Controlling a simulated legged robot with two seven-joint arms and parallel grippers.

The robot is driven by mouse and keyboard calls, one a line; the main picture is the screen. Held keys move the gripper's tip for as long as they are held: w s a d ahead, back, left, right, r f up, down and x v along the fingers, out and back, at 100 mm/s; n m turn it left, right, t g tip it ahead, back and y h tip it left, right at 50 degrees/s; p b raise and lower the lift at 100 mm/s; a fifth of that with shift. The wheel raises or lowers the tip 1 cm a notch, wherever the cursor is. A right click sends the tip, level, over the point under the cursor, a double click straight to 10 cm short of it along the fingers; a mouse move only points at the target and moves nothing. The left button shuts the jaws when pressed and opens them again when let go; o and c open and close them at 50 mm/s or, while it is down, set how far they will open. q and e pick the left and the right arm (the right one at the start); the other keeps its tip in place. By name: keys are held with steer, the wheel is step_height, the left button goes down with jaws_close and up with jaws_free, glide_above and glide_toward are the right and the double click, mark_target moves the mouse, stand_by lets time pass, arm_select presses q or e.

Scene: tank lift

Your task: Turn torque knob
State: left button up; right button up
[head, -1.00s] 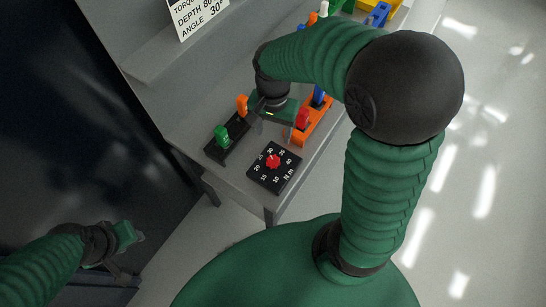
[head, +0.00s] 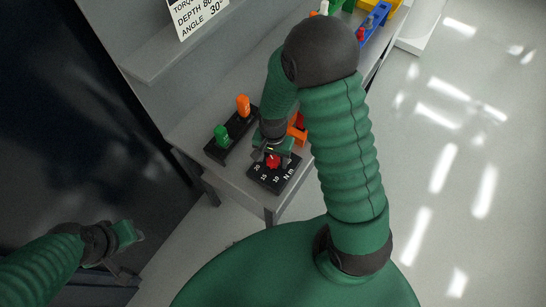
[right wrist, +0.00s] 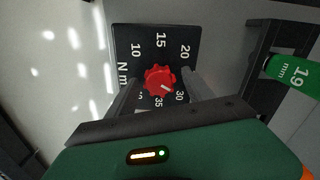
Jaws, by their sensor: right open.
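The red torque knob (head: 272,161) sits on a black square dial plate (head: 267,178) marked with numbers and "N m", near the front corner of the grey bench. My left gripper (head: 128,240) is at the lower left, away from the bench.
A black holder with a green piece (head: 222,134) and an orange piece (head: 243,104) stands left of the dial. An orange block (head: 297,130) is partly hidden behind my right arm. A sign (head: 197,14) hangs above the bench.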

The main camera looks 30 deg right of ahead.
steer(key=shift+c, duration=0.4)
jaws_close()
steer(key=shift+r, duration=0.1)
steer(key=shift+n+p, duration=0.45)
steer(key=shift+n, duration=0.85)
steer(key=shift+w+n+p, duration=0.1)
steer(key=shift+n+p, duration=0.25)
steer(key=shift+n, duration=1.15)
steer(key=shift+o, duration=0.4)
jaws_free()
